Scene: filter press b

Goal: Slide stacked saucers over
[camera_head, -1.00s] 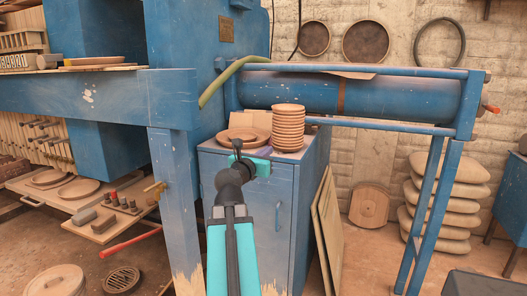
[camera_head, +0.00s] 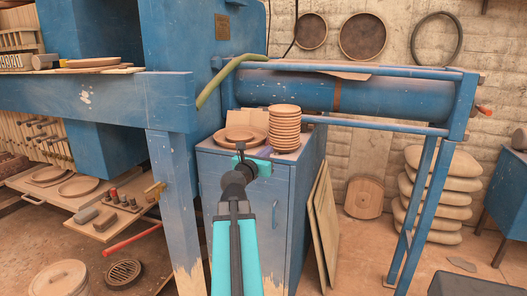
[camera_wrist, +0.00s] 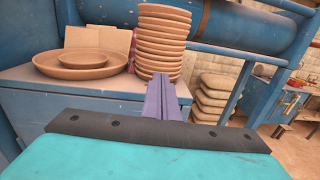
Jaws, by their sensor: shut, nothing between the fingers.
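A tall stack of terracotta saucers (camera_head: 284,128) stands upright at the right part of the blue cabinet top (camera_head: 215,148).
A wide shallow terracotta dish (camera_head: 240,136) sits left of the stack, with cardboard pieces (camera_head: 250,119) behind it. A blue cylinder (camera_head: 300,88) and rails run behind and above the stack. Boards (camera_head: 324,230) lean on the cabinet's right side. A blue post (camera_head: 173,190) stands at the left.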

